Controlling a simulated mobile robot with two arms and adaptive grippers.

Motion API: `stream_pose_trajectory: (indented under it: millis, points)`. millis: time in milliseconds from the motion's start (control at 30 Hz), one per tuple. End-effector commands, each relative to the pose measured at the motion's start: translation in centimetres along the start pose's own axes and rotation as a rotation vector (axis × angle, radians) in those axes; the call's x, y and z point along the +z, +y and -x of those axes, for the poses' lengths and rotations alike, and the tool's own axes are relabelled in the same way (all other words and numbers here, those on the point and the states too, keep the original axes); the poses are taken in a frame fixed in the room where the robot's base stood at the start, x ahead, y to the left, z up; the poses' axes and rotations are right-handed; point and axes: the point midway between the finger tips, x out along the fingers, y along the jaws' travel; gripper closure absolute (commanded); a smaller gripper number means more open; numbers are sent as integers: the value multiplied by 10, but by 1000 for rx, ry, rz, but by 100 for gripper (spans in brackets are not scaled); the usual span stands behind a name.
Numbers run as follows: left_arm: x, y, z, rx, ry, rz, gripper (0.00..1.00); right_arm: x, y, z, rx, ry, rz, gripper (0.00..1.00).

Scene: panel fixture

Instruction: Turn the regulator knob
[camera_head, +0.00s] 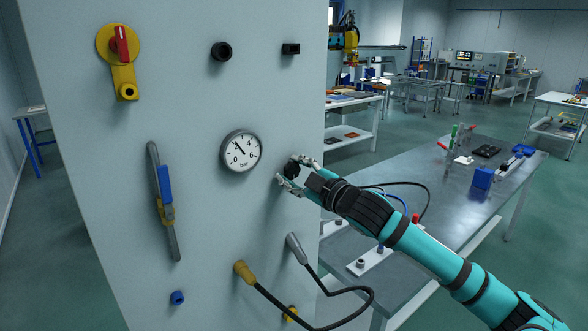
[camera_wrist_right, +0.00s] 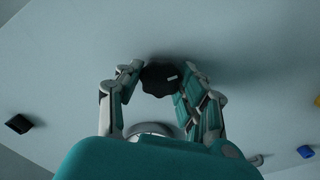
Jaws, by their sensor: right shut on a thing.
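The regulator knob is a black lobed knob (camera_wrist_right: 158,79) with a small white mark, on the grey panel (camera_head: 85,190). In the head view the knob (camera_head: 292,170) is partly hidden by my fingers. My right gripper (camera_head: 291,172) reaches in from the right and is shut on the knob, with a finger on each side of it; the fingers also show in the right wrist view (camera_wrist_right: 155,88). The round pressure gauge (camera_head: 241,151), marked 0 to 6 bar, is just left of the gripper, its needle pointing to the upper left. My left gripper is not in view.
The panel also carries a red and yellow rotary switch (camera_head: 120,50), a pipe with a blue-handled valve (camera_head: 165,187), black fittings (camera_head: 221,51) and cables with a yellow plug (camera_head: 242,270) and grey plug (camera_head: 296,247) below the gripper. A metal table (camera_head: 450,203) stands right.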

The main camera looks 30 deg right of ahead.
Motion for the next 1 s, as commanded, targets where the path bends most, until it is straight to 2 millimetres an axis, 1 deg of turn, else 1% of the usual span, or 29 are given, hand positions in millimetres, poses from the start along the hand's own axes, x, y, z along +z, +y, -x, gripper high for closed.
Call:
stream_pose_trajectory:
  millis: [33,467,1000]
  points:
    - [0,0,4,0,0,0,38,0,0,0,-2,-3,-49,94]
    - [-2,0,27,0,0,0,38,-1,1,0,-2,-3,-457,94]
    - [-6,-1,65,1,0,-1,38,-1,1,0,-2,-5,-959,94]
